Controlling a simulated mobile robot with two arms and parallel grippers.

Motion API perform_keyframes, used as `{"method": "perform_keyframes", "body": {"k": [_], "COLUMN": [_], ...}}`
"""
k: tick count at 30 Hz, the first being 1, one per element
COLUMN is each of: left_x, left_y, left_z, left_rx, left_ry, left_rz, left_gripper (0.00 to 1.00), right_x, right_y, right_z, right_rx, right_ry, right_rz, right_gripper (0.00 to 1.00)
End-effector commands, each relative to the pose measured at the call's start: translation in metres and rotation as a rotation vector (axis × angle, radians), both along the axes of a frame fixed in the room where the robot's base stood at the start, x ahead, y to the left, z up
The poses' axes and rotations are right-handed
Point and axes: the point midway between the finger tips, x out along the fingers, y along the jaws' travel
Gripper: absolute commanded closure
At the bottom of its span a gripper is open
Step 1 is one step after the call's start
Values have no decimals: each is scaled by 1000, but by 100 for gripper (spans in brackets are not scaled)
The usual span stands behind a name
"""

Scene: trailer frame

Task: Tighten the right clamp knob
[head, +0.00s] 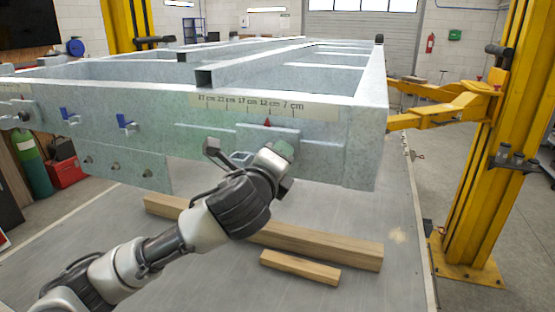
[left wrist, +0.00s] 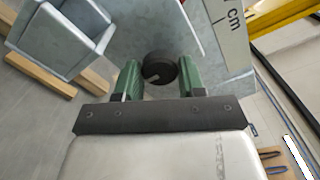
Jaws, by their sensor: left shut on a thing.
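The black round clamp knob (left wrist: 160,68) shows in the left wrist view, with a pale mark on its face. My left gripper (left wrist: 158,78) has its green fingers on both sides of the knob, shut on it. In the head view my left gripper (head: 279,154) is against the front face of the galvanized trailer frame (head: 340,130), below the printed cm scale (head: 262,103) and a red pointer (head: 267,122). It hides the knob there. My right gripper is in neither view.
A short square metal tube (left wrist: 62,42) juts out beside the knob. Two blue latches (head: 126,122) sit farther left on the frame.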

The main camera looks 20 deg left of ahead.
Motion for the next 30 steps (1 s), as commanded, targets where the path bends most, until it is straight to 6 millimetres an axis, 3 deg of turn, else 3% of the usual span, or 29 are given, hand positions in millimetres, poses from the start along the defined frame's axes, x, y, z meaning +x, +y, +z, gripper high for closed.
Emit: {"method": "perform_keyframes", "body": {"k": [5,6,10,20,23,30], "left_x": [0,0,0,-3,-14,-62], "left_y": [-1,-1,-1,0,0,1], "left_z": [-3,-3,-3,-2,-3,-5], "left_rx": [2,2,1,0,0,1], "left_ry": [8,8,6,2,0,-1], "left_rz": [-2,-1,0,-1,-1,-4], "left_gripper": [84,54,34,34,34,34], "right_x": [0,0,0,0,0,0], "right_y": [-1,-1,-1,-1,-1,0], "right_z": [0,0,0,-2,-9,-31], "right_rx": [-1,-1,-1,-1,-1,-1], "right_ry": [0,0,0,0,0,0], "right_rz": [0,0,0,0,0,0], "right_gripper": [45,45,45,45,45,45]}}
